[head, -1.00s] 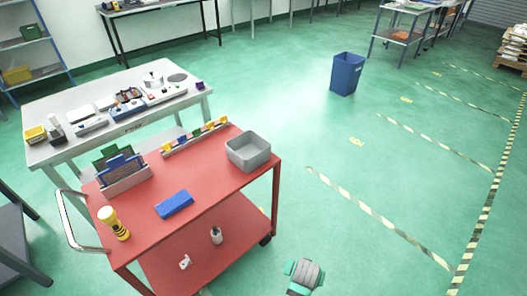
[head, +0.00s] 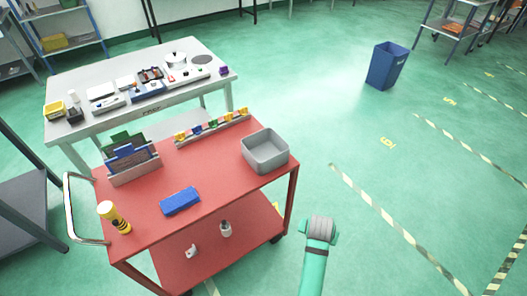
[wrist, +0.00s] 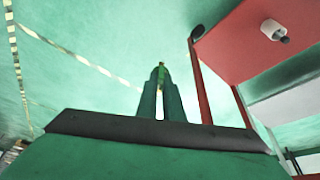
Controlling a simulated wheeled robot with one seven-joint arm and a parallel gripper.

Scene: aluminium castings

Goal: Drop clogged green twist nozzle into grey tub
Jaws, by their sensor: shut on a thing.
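The grey tub (head: 284,158) stands on the right corner of the red cart's top and looks empty. In the wrist view my gripper (wrist: 161,75) is shut on a small green piece, the green twist nozzle (wrist: 162,72); only a sliver of it shows between the fingertips. Whether it is clogged cannot be seen. In the head view my green arm rises at the bottom, to the right of the cart, and my gripper cannot be made out there. The gripper is beside the cart, apart from the tub.
The red cart (head: 225,190) also bears a rack of coloured nozzles (head: 213,127), a blue box (head: 180,201), a board holder (head: 135,165) and a yellow-black torch (head: 113,216). Floor to the right is clear up to the blue bin (head: 387,66).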

